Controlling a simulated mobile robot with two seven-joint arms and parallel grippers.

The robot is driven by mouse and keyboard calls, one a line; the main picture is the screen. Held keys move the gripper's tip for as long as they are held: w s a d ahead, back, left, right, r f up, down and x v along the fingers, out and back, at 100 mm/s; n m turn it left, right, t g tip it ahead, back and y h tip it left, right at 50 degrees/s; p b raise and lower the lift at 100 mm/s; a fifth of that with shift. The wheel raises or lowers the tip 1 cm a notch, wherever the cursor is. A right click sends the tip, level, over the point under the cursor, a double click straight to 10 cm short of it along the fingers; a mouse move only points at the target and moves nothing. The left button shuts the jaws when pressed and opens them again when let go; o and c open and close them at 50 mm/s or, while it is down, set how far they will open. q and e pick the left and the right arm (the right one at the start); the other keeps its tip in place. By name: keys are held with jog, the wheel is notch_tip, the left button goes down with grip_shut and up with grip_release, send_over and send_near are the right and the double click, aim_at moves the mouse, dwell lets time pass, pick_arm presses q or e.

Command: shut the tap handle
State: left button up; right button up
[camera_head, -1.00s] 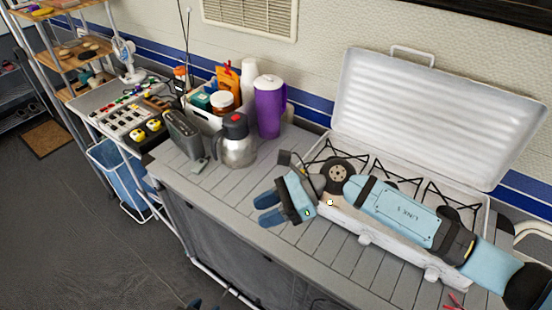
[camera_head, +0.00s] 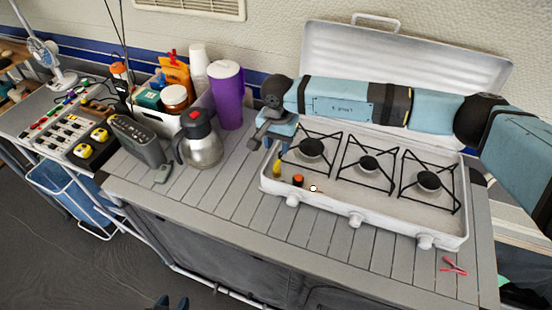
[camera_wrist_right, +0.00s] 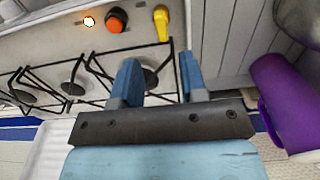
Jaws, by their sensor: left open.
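A yellow handle (camera_head: 277,168), likely the tap handle, stands at the left end of the white gas stove (camera_head: 330,205). The handle also shows in the right wrist view (camera_wrist_right: 161,22), beyond the gap between my fingertips. An orange-red knob with a black base (camera_head: 298,181) is beside it. My right gripper (camera_wrist_right: 158,72) is open and empty, its blue fingers apart. In the head view it (camera_head: 272,145) hangs over the stove's left end, behind the handle and apart from it.
A purple tumbler (camera_head: 228,95) and a steel jug (camera_head: 201,142) stand left of the stove. The raised stove lid (camera_head: 400,65) is behind my right arm. Black burner grates (camera_head: 368,163) rise right of the handle. The front counter is mostly clear, with red pliers (camera_head: 453,265) at right.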

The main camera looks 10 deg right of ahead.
aim_at(277, 163)
notch_tip(277, 163, down, 8)
jog(key=shift+a+r+p, duration=0.1)
jog(key=shift+r+p, duration=0.05)
jog(key=shift+p, duration=0.3)
grip_shut()
